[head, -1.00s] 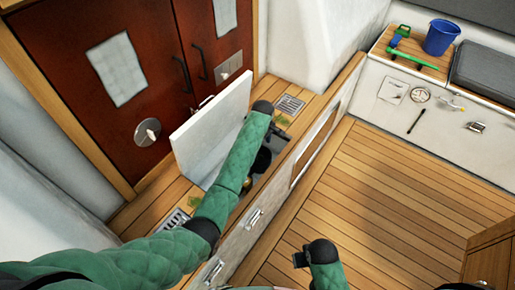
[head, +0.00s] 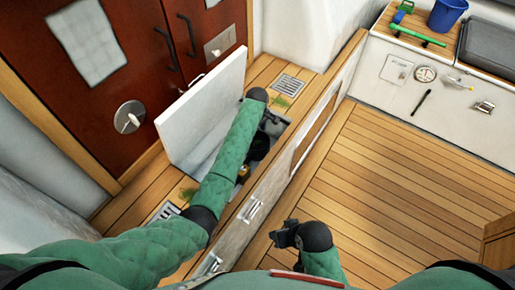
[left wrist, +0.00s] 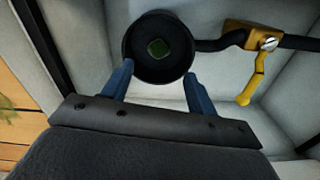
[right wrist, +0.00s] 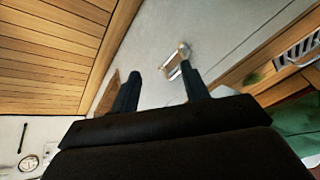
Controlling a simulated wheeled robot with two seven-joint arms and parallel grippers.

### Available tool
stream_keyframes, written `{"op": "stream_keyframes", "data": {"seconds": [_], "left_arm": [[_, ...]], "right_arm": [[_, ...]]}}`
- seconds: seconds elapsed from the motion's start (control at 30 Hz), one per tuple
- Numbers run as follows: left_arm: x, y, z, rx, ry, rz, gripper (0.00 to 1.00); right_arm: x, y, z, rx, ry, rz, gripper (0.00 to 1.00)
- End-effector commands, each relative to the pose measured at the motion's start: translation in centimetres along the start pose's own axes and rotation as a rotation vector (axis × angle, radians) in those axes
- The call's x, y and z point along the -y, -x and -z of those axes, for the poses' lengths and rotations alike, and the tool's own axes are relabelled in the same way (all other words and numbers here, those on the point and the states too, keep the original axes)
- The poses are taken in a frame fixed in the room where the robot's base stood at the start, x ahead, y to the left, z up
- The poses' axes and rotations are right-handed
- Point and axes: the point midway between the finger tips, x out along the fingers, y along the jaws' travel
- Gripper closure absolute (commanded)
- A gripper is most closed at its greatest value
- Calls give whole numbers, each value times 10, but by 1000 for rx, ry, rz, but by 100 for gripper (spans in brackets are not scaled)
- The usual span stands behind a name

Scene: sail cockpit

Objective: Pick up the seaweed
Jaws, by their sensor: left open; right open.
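Green seaweed lies on the wooden ledge in two patches: one by the far drain grate (head: 282,101), one by the near grate (head: 188,194). A dark green piece (left wrist: 158,47) sits inside a round black bowl-like fitting in the left wrist view; I cannot tell whether it is seaweed. My left gripper (head: 272,122) is over the open locker. Its empty, open fingers (left wrist: 158,70) point at the black fitting (left wrist: 130,62). My right gripper (head: 280,236) is open and empty over the floor side of the locker front; its fingers show in the right wrist view (right wrist: 162,68).
A white lid (head: 205,115) stands raised beside the locker, close to my left arm. A yellow-handled valve (left wrist: 252,85) on a black pipe sits right of the fitting. A blue bucket (head: 447,14) and green-handled tool (head: 418,37) are on the far bench. The plank floor (head: 385,180) is clear.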

Motion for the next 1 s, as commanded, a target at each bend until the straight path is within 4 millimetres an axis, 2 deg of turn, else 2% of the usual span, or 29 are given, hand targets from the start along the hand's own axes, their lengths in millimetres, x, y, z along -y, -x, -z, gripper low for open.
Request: {"op": "stream_keyframes", "data": {"seconds": [0.47, 0.8, 1.0], "left_arm": [[-1, -35, 0, 0, -1, 1, 42], [-3, -77, -1, 0, 0, 1, 42], [-3, -84, -1, 0, 0, 0, 42]], "right_arm": [[5, 4, 2, -14, 3, 11, 54], [2, 8, 2, -3, 1, 3, 54], [2, 8, 1, -2, 1, 3, 54]]}}
